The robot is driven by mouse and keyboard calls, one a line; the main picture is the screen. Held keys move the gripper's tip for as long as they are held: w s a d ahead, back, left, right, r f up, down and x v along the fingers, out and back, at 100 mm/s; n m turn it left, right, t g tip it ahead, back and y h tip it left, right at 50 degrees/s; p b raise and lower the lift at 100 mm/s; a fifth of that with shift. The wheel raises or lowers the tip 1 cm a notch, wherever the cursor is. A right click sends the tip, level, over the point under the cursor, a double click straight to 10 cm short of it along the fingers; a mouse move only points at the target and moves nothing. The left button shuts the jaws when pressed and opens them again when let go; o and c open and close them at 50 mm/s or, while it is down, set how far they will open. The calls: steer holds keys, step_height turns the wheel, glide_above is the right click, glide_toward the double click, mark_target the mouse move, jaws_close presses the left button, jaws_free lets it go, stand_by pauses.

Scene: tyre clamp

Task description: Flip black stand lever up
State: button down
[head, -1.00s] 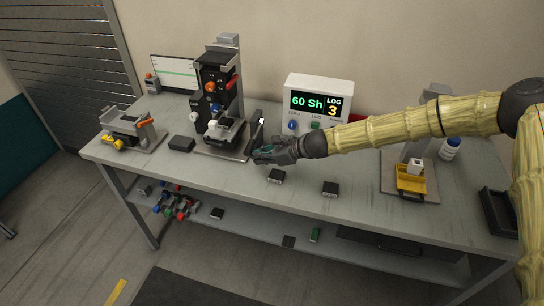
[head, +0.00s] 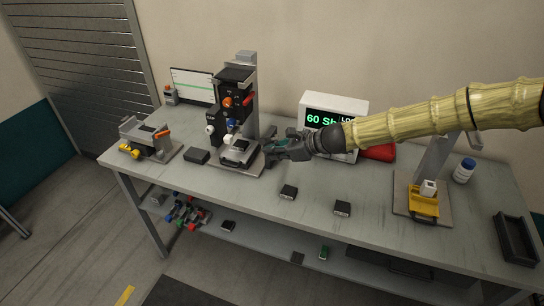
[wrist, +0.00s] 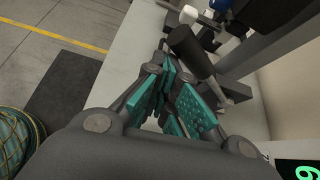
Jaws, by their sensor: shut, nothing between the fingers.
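The black stand (head: 232,100) with orange, red, white and blue knobs stands on a grey base plate toward the left of the bench in the head view. In the wrist view a black cylindrical lever grip (wrist: 190,52) on a metal rod lies just beyond the fingertips, slanting. My gripper (head: 268,154) is at the right side of the stand's base in the head view and hides the lever there. In the wrist view my gripper (wrist: 172,90) has its teal-padded fingers together with nothing held. I cannot tell whether the fingertips touch the lever.
A white display box (head: 335,108) stands behind my arm. Small black blocks (head: 289,192) lie on the bench in front. A small grey fixture (head: 150,141) is at the left end. A yellow part (head: 424,202) sits on a stand at the right. The front middle is mostly clear.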

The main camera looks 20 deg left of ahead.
steer(key=shift+w+r, duration=0.4)
steer(key=shift+r, duration=0.35)
steer(key=w+d+r+p, duration=0.1)
steer(key=d+r+p, duration=0.2)
steer(key=d, duration=0.6)
steer(key=shift+w+p, duration=0.2)
steer(key=shift+p, duration=0.55)
steer(key=shift+a, duration=0.1)
